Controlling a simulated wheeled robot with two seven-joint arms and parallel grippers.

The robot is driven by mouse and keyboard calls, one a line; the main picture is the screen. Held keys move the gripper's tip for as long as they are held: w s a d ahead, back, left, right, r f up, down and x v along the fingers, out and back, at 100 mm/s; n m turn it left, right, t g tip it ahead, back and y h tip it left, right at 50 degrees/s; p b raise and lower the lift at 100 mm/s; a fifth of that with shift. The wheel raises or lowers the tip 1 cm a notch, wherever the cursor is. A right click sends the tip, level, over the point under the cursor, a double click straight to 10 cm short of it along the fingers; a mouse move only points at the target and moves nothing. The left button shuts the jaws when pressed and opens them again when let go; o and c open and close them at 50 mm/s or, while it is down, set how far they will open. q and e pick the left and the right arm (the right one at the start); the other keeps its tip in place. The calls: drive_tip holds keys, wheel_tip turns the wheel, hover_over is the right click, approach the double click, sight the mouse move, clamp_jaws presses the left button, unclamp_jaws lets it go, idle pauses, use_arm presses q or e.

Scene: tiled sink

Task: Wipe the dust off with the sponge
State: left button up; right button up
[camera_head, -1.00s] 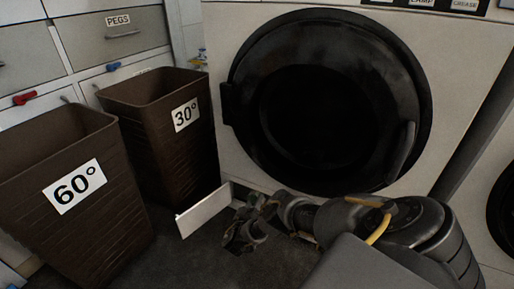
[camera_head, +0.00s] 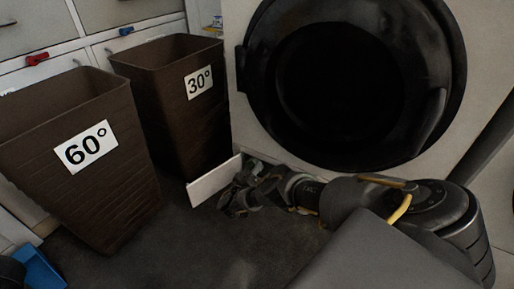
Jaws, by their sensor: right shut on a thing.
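My right arm comes in from the lower right. Its gripper (camera_head: 238,197) is low in front of the washing machine (camera_head: 242,118), just right of a tilted white flap (camera_head: 214,181) near the machine's base. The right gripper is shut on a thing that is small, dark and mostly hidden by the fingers. I cannot make out whether it is the sponge, and no sponge shows clearly elsewhere. No dust can be told apart on the dark surfaces. My left gripper is not in view.
Two brown baskets, marked 60° (camera_head: 75,185) and 30° (camera_head: 165,108), stand to the left by the drawers (camera_head: 30,35). A blue object (camera_head: 38,268) lies at the lower left. The machine's round black door (camera_head: 345,85) is shut. Dark floor (camera_head: 175,245) is clear in front.

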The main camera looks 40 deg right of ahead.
drive_tip(key=shift+w+d+r, duration=0.1)
drive_tip(key=shift+d, duration=0.05)
drive_tip(key=shift+a, duration=0.3)
drive_tip(key=shift+w+r+p+v, duration=0.15)
drive_tip(key=shift+p+v, duration=0.45)
drive_tip(key=shift+v, duration=0.8)
drive_tip(key=shift+w+r+p+v, duration=0.15)
drive_tip(key=shift+p+v, duration=0.4)
drive_tip(key=shift+v, duration=0.85)
drive_tip(key=shift+s+a, duration=0.1)
drive_tip(key=shift+a, duration=0.05)
drive_tip(key=p+v, duration=0.1)
drive_tip(key=v, duration=0.2)
drive_tip(key=shift+r, duration=0.1)
